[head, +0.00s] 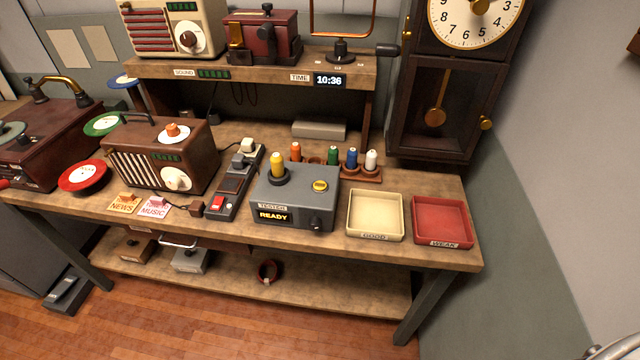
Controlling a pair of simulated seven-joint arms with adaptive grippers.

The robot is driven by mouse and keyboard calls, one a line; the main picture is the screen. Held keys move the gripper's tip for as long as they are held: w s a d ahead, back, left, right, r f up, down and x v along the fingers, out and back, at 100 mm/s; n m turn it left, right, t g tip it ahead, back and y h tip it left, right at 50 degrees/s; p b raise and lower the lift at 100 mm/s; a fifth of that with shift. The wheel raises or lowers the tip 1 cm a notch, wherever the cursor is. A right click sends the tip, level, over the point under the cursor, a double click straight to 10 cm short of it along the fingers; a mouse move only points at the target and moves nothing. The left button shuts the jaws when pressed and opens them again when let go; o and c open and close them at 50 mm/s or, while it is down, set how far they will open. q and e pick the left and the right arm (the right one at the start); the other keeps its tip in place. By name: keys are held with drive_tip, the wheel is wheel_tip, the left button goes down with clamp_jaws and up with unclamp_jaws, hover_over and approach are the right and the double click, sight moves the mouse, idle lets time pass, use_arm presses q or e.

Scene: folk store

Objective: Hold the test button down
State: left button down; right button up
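The grey tester box (296,200) stands on the bench, near the middle. Its front display (272,216) reads READY. A round yellow button (320,185) sits on the right of its top, with nothing touching it. A yellow cylinder (278,165) stands upright in a dark round holder on the left of the top. A dark knob (316,224) is on the front right. Neither of my grippers shows in the head view.
A wooden rack behind holds several coloured cylinders, including a white one (371,160). A cream GOOD tray (375,238) and red WEAK tray (440,243) lie to the right, empty. A power strip (232,185) and brown radio (160,155) stand left. A shelf (250,72) overhangs the back.

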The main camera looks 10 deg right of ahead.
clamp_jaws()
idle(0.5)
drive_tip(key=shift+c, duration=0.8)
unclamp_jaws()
